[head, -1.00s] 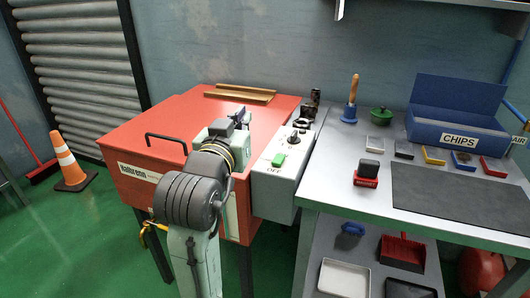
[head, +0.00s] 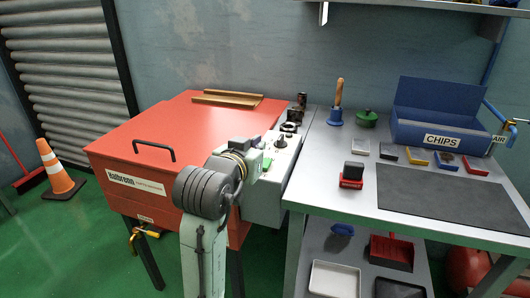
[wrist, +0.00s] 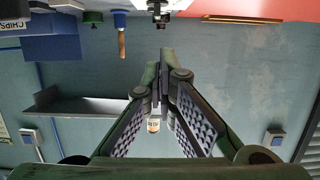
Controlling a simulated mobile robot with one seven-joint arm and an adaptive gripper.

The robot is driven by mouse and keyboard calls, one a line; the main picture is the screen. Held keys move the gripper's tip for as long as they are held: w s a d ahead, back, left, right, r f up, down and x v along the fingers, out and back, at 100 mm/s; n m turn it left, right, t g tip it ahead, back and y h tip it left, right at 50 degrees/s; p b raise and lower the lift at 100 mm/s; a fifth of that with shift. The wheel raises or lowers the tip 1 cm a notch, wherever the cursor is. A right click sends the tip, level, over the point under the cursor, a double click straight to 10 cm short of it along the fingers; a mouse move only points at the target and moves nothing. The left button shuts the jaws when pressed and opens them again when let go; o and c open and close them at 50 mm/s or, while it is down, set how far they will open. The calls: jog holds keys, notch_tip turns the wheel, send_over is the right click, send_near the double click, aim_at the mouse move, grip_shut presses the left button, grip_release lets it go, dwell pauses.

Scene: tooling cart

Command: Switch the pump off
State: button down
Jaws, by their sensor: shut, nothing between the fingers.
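The grey control box (head: 262,208) is fixed to the right side of the red cabinet. A green switch (head: 266,163) shows on its top panel, partly hidden by my arm; its on or off position is not readable. A dark knob (head: 281,142) sits behind it. My gripper (head: 257,142) is above the box's top panel, close to the switch and knob; I cannot tell whether it touches either. In the wrist view my gripper (wrist: 166,62) has its fingertips together with nothing between them. The switch does not show there.
The red cabinet (head: 190,130) has a black handle and a brown rail on top. Dark fittings (head: 297,108) stand at the box's back. A cone (head: 58,176) stands left.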

jog(key=p, duration=0.1)
send_over(265, 165)
jog(key=shift+w+f, duration=0.1)
jog(key=shift+f, duration=0.6)
notch_tip(265, 165, down, 3)
jog(key=shift+f+p, duration=0.1)
jog(key=shift+p, duration=0.2)
jog(key=shift+f, duration=0.4)
